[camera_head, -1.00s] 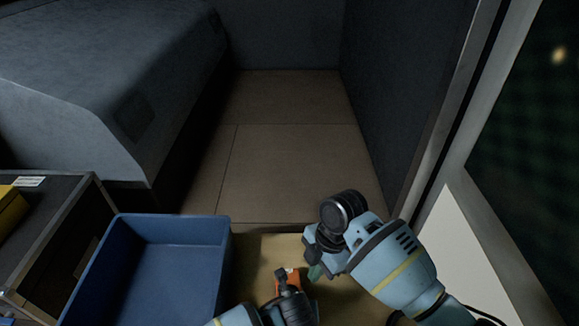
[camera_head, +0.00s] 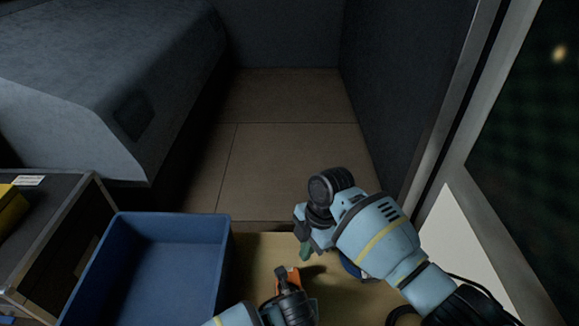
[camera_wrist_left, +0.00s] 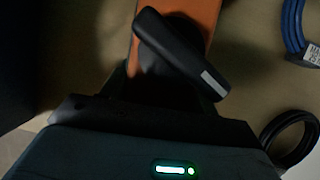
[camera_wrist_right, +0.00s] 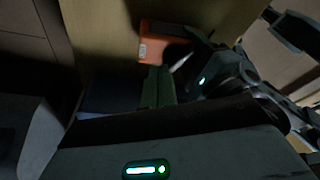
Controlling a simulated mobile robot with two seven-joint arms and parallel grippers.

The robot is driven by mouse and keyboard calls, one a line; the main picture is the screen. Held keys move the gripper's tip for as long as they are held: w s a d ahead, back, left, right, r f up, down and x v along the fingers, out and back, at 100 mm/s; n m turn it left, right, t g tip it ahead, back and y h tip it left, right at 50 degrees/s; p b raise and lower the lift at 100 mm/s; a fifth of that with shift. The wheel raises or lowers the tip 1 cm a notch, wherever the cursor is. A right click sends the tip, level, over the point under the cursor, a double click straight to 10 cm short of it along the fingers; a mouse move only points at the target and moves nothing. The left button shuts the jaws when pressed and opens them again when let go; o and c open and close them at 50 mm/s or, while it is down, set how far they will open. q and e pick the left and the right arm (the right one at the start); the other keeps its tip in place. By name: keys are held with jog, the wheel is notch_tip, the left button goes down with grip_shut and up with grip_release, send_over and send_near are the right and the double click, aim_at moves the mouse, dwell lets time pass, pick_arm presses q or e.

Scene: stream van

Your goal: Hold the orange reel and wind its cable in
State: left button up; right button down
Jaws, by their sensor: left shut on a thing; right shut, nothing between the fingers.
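The orange reel (camera_head: 293,275) is at the front middle of the tan surface, mostly hidden by my left gripper (camera_head: 284,277). My left gripper is shut on it. In the left wrist view the reel's orange body (camera_wrist_left: 196,14) shows at the top, with a dark bar with a pale patch lying across it. In the right wrist view the orange body (camera_wrist_right: 163,46) shows beyond my right fingers. My right gripper (camera_head: 304,252) is shut and empty, just beyond and slightly right of the reel, apart from it. The reel's cable is not clearly visible.
A blue bin (camera_head: 160,216) stands left of the tan surface (camera_head: 252,245). A blue cable coil (camera_wrist_left: 294,28) with a white label and a black coil (camera_wrist_left: 290,140) lie to the right. A dark case with a yellow item (camera_head: 10,212) is far left. The floor ahead is clear.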

jog(key=shift+f, duration=0.15)
jog(key=d+x, duration=0.1)
jog(key=x, duration=0.5)
jog(key=shift+w+f, duration=0.35)
jog(key=shift+f, duration=0.15)
jog(key=shift+s+a, duration=0.25)
jog(key=shift+s, duration=0.25)
dwell(1.0)
jog(key=shift+s+d, duration=0.65)
jog(key=shift+s, duration=0.05)
dwell(0.4)
jog(key=shift+s+d, duration=0.3)
jog(key=shift+s, duration=0.65)
jog(key=shift+d, duration=0.15)
dwell(0.4)
jog(key=shift+d, duration=0.25)
jog(key=a+v, duration=0.1)
jog(key=v, duration=0.5)
jog(key=shift+s+r, duration=0.15)
jog(key=shift+s, duration=0.15)
